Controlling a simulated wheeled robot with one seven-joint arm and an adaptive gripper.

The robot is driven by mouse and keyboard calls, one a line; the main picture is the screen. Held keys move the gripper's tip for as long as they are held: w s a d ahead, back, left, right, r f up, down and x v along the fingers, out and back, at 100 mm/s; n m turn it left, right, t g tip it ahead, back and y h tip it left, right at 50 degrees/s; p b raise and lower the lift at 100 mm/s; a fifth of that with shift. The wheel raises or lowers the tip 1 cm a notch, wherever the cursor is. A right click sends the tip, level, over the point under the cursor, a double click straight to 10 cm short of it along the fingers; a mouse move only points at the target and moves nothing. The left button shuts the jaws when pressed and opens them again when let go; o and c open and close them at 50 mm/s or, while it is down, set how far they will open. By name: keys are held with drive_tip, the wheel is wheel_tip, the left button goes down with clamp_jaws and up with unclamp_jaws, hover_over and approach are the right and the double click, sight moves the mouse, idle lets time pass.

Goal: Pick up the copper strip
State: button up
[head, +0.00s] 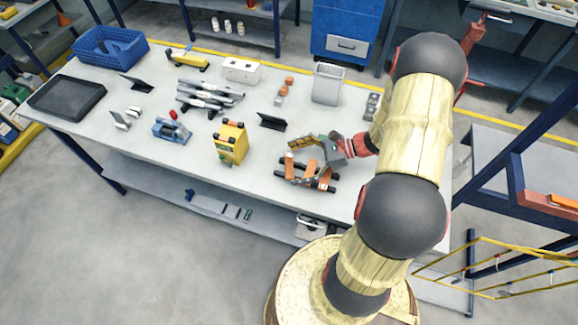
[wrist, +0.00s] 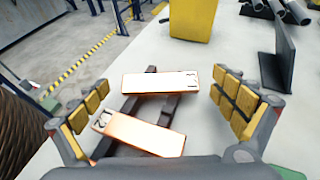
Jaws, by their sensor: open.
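Two flat copper strips lie across a dark rack of parallel bars, seen in the wrist view. The farther copper strip (wrist: 160,82) is bright with glare and lies crosswise. The nearer copper strip (wrist: 138,134) is slanted and has dark marks at its left end. The rack (wrist: 152,104) also shows in the head view (head: 322,188), near the table's front edge. My gripper (wrist: 162,84) is open, with its yellow-padded fingers left and right of the strips and apart from them. In the head view my gripper (head: 308,157) is above the rack and partly hides the strips.
A yellow box-shaped device (head: 231,143) stands left of the rack on the table (head: 190,150). A black angled plate (head: 272,121) stands behind, also seen at right in the wrist view (wrist: 279,58). A grey bin (head: 328,84) is farther back. Bare tabletop surrounds the rack.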

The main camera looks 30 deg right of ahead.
drive_tip(key=c, duration=0.3)
drive_tip(key=c, duration=1.3)
drive_tip(key=shift+c, duration=0.2)
drive_tip(key=shift+r, duration=0.15)
